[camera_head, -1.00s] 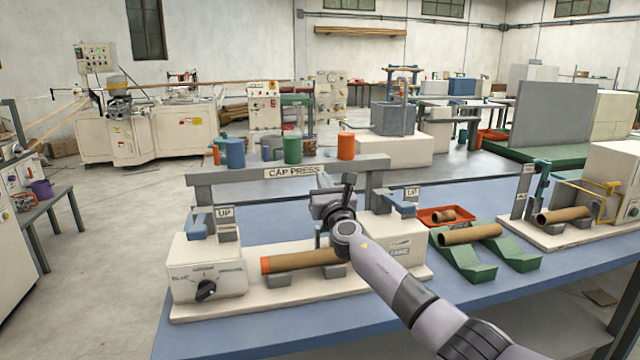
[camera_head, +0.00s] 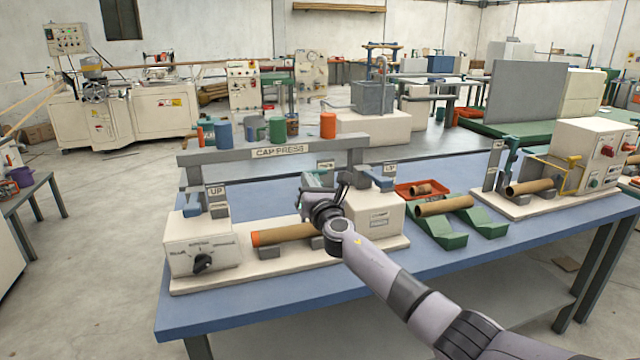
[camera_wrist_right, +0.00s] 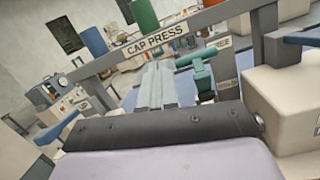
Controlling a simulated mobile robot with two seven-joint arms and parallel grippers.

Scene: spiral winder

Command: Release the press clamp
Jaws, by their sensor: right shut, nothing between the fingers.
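The cap press (camera_head: 276,152) stands at the front of the blue table, its grey crossbar labelled CAP PRESS. A brown tube with an orange end (camera_head: 285,234) lies across its base. A green lever (camera_wrist_right: 201,74) shows in the right wrist view below the crossbar, beside a small label plate. My right gripper (camera_head: 322,192) is shut and empty behind the tube, near the press's right housing (camera_head: 378,212). Its grey fingers (camera_wrist_right: 157,82) point toward the crossbar, just left of the lever; contact cannot be told. My gripper partly hides the lever in the head view. My left gripper is out of view.
Blue levers stand on the press's left (camera_head: 211,200) and right (camera_head: 376,177) posts, each by an UP plate. A control box with a black knob (camera_head: 202,262) is at left. Right of the press are green cradles with a tube (camera_head: 444,206) and a red tray (camera_head: 400,193).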

